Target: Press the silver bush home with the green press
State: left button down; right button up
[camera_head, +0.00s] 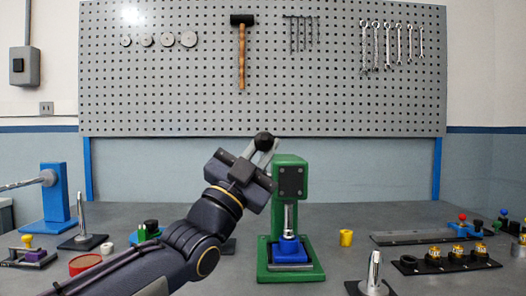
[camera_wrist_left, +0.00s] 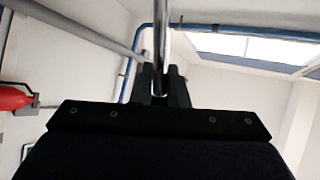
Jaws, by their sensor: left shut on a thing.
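The green press (camera_head: 291,179) stands near the middle of the bench. Its silver ram (camera_head: 289,216) points down onto a blue block (camera_head: 288,248) on the press base. The silver bush cannot be told apart from the ram and block at this size. My left gripper (camera_head: 262,153) is beside the press head on its left, shut on the lever, just below its black ball knob (camera_head: 264,140). In the left wrist view the silver lever rod (camera_wrist_left: 162,38) runs up between the fingers. My right gripper is not in view.
A silver post on a dark base (camera_head: 374,272) stands front right. A yellow bush (camera_head: 346,238) is right of the press. A black tray with yellow-topped parts (camera_head: 447,265) lies farther right.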

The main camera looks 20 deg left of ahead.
pick_arm(q)
jog(key=shift+d+f+m+g+h, duration=0.3)
jog(key=shift+d+f+h, duration=0.15)
jog(key=shift+d, duration=0.2)
jog(key=c, duration=1.5)
grip_release()
jog(key=shift+d, duration=0.15)
jog(key=shift+o, duration=0.2)
